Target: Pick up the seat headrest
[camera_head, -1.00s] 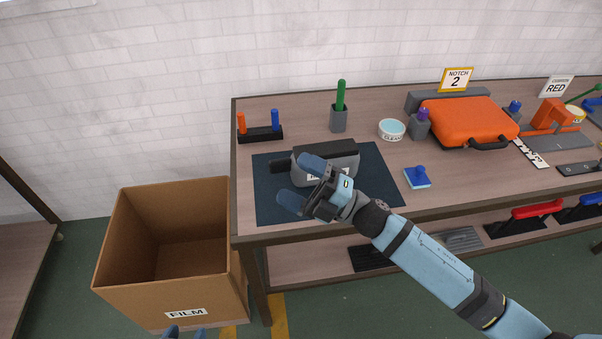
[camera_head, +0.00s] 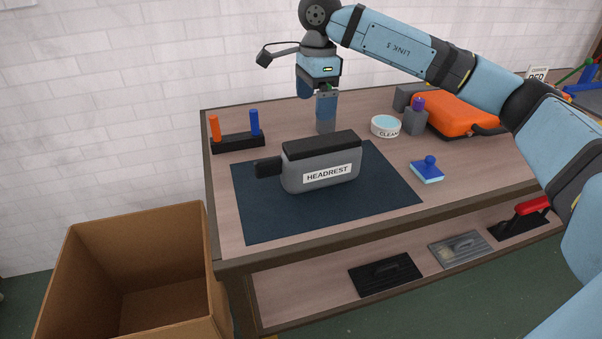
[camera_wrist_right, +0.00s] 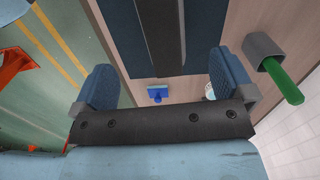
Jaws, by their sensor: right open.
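The grey seat headrest (camera_head: 320,172) has a black top, a dark knob on its left side and a HEADREST label. It lies on the dark blue mat (camera_head: 390,205) on the workbench. My right gripper (camera_head: 315,112) is above and behind it, fingers pointing down, open and empty. In the right wrist view the fingers of my right gripper (camera_wrist_right: 163,65) are wide apart. The dark top of the headrest (camera_wrist_right: 162,35) shows between and beyond them. My left gripper is not in view.
A green-handled tool in a grey holder (camera_wrist_right: 265,48) stands close to one right finger. Also on the bench are a peg block (camera_head: 237,143), a CLEAN bowl (camera_head: 385,126), a blue sponge tool (camera_head: 427,171) and an orange case (camera_head: 460,113). An open cardboard box (camera_head: 70,270) stands at the left.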

